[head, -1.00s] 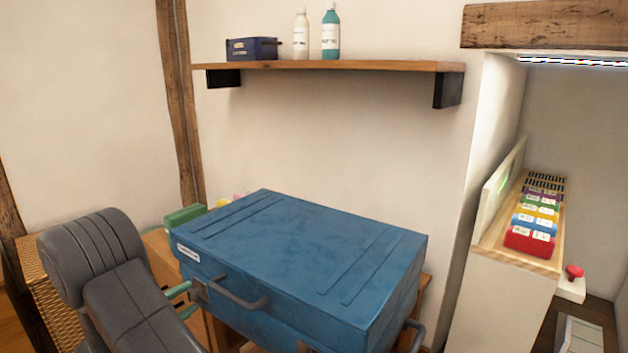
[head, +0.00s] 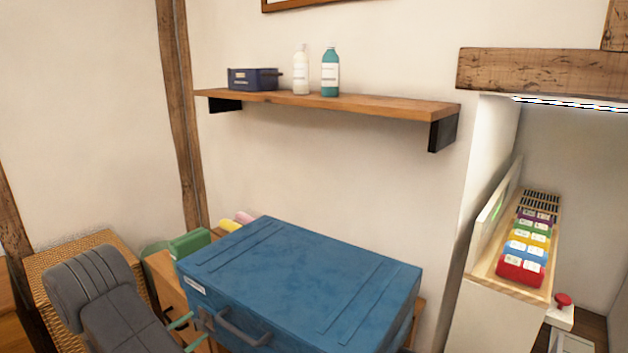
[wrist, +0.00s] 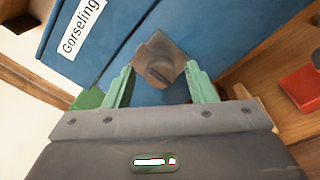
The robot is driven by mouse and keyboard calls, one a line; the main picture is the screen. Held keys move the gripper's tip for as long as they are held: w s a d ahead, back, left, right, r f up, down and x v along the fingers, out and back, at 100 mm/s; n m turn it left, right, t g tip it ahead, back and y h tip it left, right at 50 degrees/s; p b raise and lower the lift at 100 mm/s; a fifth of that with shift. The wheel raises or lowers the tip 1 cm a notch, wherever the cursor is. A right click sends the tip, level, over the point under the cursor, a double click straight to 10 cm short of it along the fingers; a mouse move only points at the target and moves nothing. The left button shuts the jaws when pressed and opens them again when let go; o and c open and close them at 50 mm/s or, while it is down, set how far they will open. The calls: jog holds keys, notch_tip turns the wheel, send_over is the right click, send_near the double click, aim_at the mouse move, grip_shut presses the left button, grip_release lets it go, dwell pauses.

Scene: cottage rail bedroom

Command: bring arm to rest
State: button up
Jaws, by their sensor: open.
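My gripper (head: 187,333) is at the lower left of the head view, close to the near left side of a big blue case (head: 300,275). It also shows in the wrist view (wrist: 160,88), with its two green fingers spread apart and open. A brown-grey fitting (wrist: 160,60), seemingly a handle mount of the case, shows between and beyond the fingertips. I cannot tell whether the fingers touch it. The case has a white label reading "Gorseling" (wrist: 82,26) and a grey handle (head: 240,330). My grey arm comes in from the lower left.
A wall shelf (head: 330,102) holds a dark blue box (head: 253,79) and two bottles. A green box (head: 190,243) stands behind the case's left corner; a wicker piece (head: 80,252) is left. An alcove at right holds a wooden tray (head: 484,264) of coloured boxes.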

jog(key=n+p, duration=0.4)
jog(key=p, duration=0.1)
jog(key=n+p, duration=0.2)
jog(key=shift+r+n, duration=0.25)
jog(key=shift+n, duration=0.05)
jog(key=shift+a+f+n+p, duration=0.1)
jog(key=shift+f+n+p, duration=0.05)
jog(key=shift+n+p, duration=0.8)
jog(key=shift+f, duration=0.1)
